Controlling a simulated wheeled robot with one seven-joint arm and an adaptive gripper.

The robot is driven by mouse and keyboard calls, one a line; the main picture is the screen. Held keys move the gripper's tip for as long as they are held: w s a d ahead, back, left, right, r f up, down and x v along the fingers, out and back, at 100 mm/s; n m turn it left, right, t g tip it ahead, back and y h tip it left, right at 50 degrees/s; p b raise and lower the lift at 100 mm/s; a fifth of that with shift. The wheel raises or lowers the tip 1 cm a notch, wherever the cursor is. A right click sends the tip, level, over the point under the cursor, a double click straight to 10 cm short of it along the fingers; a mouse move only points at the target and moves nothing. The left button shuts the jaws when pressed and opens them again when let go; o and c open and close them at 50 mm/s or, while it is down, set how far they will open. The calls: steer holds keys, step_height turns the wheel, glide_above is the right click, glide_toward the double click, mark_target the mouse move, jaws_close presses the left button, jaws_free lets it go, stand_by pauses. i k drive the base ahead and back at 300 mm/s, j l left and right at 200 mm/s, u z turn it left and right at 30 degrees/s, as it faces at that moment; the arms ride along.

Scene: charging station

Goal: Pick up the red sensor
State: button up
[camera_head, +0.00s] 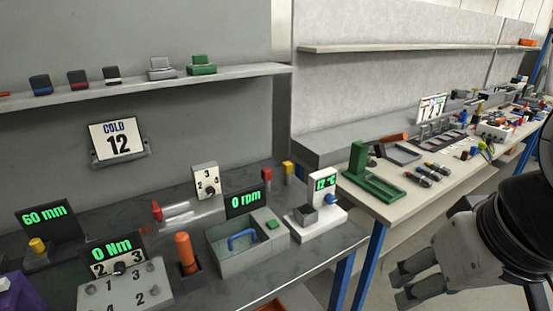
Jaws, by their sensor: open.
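I cannot tell for sure which thing is the red sensor. A small red block (267,174) stands upright at the back of the dark bench, left of a similar yellow one (288,168). A red pointed piece (157,211) stands further left, by a clear tube. My gripper (402,289) is at the lower right, empty, with its fingers pointing left. It is in front of the benches and well apart from both red pieces.
The dark bench (316,258) holds an orange cylinder (186,252), a grey bin (226,262) with a blue handle, a white scale-like device (326,205) and several displays. A shelf (130,89) runs above. A pale bench (395,208) with a green stand (372,180) adjoins at right.

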mark_target(266, 173)
steer(key=i+l+u, duration=0.2)
steer(key=i, duration=0.25)
steer(key=i+l+u, duration=0.2)
steer(key=i, duration=0.2)
steer(key=i+l+u, duration=0.25)
steer(key=i, duration=0.2)
